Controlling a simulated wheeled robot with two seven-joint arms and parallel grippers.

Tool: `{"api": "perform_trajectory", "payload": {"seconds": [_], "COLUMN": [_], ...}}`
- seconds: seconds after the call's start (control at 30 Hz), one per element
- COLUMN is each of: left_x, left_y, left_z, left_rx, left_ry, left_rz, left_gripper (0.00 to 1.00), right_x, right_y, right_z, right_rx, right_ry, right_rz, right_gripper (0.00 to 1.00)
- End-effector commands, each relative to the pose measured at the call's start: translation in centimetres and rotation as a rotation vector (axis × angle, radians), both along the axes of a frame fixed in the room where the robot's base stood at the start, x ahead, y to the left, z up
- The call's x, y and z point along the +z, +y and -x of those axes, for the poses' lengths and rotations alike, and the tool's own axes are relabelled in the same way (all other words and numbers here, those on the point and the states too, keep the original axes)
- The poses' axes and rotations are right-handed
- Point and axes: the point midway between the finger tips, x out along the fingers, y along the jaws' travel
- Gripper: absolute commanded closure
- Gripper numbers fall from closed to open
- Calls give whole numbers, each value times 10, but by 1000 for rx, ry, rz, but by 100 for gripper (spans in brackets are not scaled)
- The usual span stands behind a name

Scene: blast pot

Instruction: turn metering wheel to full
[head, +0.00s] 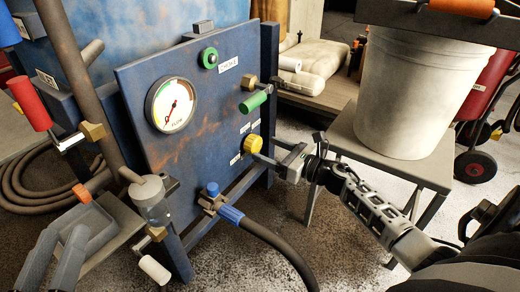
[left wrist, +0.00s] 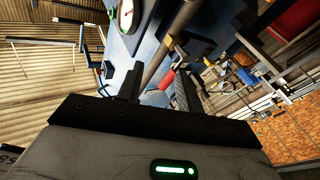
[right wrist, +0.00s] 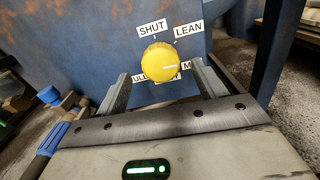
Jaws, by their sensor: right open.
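The yellow metering wheel (head: 253,144) sits low on the right of the blue panel (head: 190,110). In the right wrist view the wheel (right wrist: 160,62) shows a pale mark pointing right, below the LEAN label (right wrist: 188,30). SHUT (right wrist: 152,28) is above it; a label ending in "ULL" (right wrist: 142,79) at lower left and one starting with M are partly hidden. My right gripper (head: 275,158) is open at the wheel, fingers on either side in its wrist view (right wrist: 162,88); contact cannot be told. My left gripper (left wrist: 155,90) is open; a red handle (left wrist: 167,79) shows beyond its fingers.
A flow gauge (head: 172,105), green knob (head: 209,58) and green-handled valve (head: 254,101) are on the panel. A blue-handled valve with a hose (head: 265,240) lies below the wheel. A bucket (head: 405,95) stands on a stool at right. A red-handled lever (head: 30,103) stands at left.

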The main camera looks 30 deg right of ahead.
Motion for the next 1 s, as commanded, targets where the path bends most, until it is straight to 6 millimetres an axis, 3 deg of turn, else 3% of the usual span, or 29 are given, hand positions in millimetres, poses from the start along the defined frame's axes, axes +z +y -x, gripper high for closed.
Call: {"api": "perform_trajectory", "payload": {"seconds": [0.23,0.6,0.77,1.0], "left_x": [11,15,15,15], "left_y": [1,2,2,1], "left_z": [-3,-3,-3,-3], "left_rx": [13,15,15,15], "left_ry": [-107,-127,-127,-126], "left_rz": [-27,-32,-32,-32], "left_gripper": [64,64,64,64], "right_x": [0,0,0,0], "right_y": [12,14,14,15], "right_z": [-29,-34,-34,-33], "right_rx": [-1,0,0,1], "right_ry": [-1,0,0,3], "right_rz": [0,-1,-1,-7], "right_gripper": [30,30,72,75]}}
